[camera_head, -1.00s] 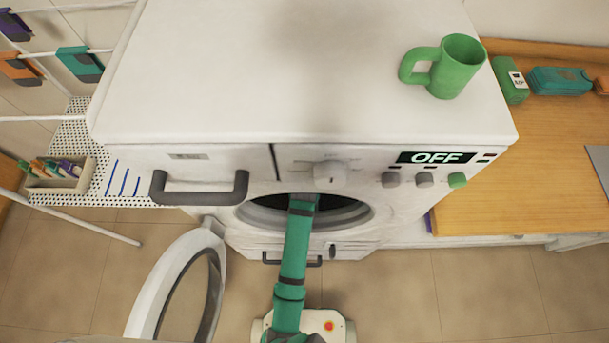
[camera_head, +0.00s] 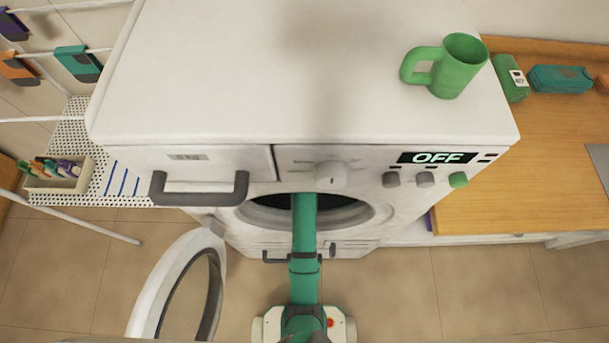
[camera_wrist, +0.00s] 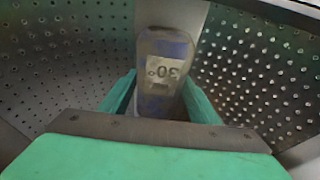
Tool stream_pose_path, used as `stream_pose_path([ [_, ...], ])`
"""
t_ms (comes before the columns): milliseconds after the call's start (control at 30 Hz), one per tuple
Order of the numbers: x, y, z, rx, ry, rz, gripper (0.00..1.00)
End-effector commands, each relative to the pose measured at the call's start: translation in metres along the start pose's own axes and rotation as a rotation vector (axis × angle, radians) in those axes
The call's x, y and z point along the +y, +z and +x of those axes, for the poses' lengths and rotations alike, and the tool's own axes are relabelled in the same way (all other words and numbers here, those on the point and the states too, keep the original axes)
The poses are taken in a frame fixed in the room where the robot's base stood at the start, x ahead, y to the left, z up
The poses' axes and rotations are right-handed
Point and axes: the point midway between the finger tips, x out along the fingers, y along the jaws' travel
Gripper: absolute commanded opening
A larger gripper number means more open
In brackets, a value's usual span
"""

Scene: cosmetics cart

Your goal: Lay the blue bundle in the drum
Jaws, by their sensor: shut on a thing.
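The washing machine's drum (camera_head: 262,201) shows as a dark round opening in the machine front, with my green arm reaching into it. In the wrist view the perforated metal drum wall (camera_wrist: 245,70) surrounds my gripper (camera_wrist: 158,100). My gripper is shut on the blue bundle (camera_wrist: 178,48), which has a pale label with an upside-down "30" mark. The bundle is between the two green fingers, inside the drum, in front of a smooth grey strip. I cannot tell whether it touches the drum wall. The head view hides the gripper and bundle inside the machine.
The round door (camera_head: 180,285) stands open at the left of the opening. A green mug (camera_head: 455,66) stands on the machine top (camera_head: 250,70). A drying rack (camera_head: 75,150) is at left, and a wooden counter (camera_head: 520,180) is at right. The display reads OFF.

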Motion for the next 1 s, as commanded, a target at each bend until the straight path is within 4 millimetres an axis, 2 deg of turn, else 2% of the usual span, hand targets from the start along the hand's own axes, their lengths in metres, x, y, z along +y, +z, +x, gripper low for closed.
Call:
stream_pose_path([
  [167, -0.001, 0.001, 0.003, 0.0, -0.001, -0.001, 0.29],
  [200, -0.001, 0.001, 0.004, -0.001, -0.001, -0.001, 0.58],
  [233, -0.001, 0.001, 0.003, 0.0, -0.001, -0.001, 0.64],
  [633, 0.001, -0.001, -0.002, 0.002, 0.0, 0.001, 0.64],
  [833, -0.001, -0.001, -0.031, 0.004, -0.001, -0.001, 0.64],
  [1000, -0.002, 0.024, -0.037, -0.001, -0.005, 0.003, 0.64],
])
